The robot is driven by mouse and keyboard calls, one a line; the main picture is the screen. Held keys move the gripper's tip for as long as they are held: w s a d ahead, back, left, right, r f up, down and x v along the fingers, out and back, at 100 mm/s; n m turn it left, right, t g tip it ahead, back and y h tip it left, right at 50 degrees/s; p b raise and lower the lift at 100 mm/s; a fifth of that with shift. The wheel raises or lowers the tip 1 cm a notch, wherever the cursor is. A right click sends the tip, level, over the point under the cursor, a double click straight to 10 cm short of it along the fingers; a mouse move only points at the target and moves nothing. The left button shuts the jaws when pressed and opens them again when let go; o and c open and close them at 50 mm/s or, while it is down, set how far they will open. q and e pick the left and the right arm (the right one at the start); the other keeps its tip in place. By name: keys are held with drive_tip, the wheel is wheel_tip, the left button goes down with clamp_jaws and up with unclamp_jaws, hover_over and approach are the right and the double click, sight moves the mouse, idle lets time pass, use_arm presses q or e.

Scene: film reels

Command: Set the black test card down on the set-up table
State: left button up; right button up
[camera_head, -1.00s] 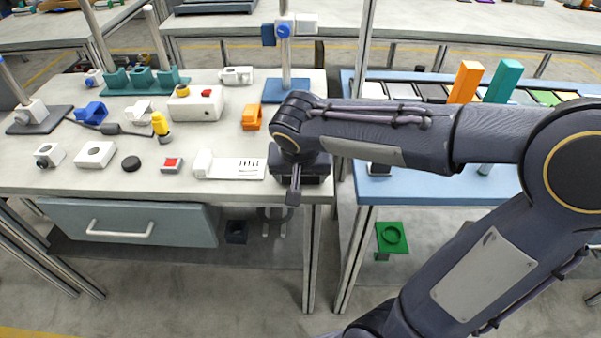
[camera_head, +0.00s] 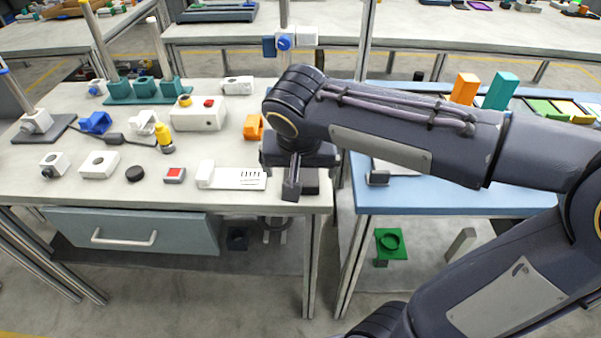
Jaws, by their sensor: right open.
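My right gripper (camera_head: 302,186) hangs fingers-down over the front right corner of the white-topped table (camera_head: 225,188). It is open, and I see nothing held in it. My wrist and forearm cover the table's right part and much of the blue-topped table (camera_head: 450,200) beside it. I cannot make out the black test card in this view; it may be hidden behind my arm. The frames do not show which table is the set-up table. My left gripper is not in view.
A white slotted piece (camera_head: 240,178), a red-button block (camera_head: 174,175) and a black puck (camera_head: 134,173) line the front left of my gripper. An orange clip (camera_head: 252,127) stands behind it. Orange (camera_head: 465,88) and teal (camera_head: 500,91) blocks rise on the blue-topped table.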

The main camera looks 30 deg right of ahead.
drive_tip(key=s+a+f+n+y, duration=0.1)
drive_tip(key=s+f+n+y, duration=0.1)
drive_tip(key=s, duration=0.4)
drive_tip(key=s+a+f+n+t+y, duration=0.1)
drive_tip(key=s+f+n+y, duration=0.1)
drive_tip(key=s+f+y, duration=0.2)
drive_tip(key=s, duration=0.3)
drive_tip(key=shift+s+a+f+n+t, duration=0.2)
drive_tip(key=shift+s+f+n+t, duration=0.1)
drive_tip(key=shift+n, duration=0.1)
wheel_tip(320, 180, up, 14)
drive_tip(key=p, duration=1.4)
drive_tip(key=shift+p, duration=0.3)
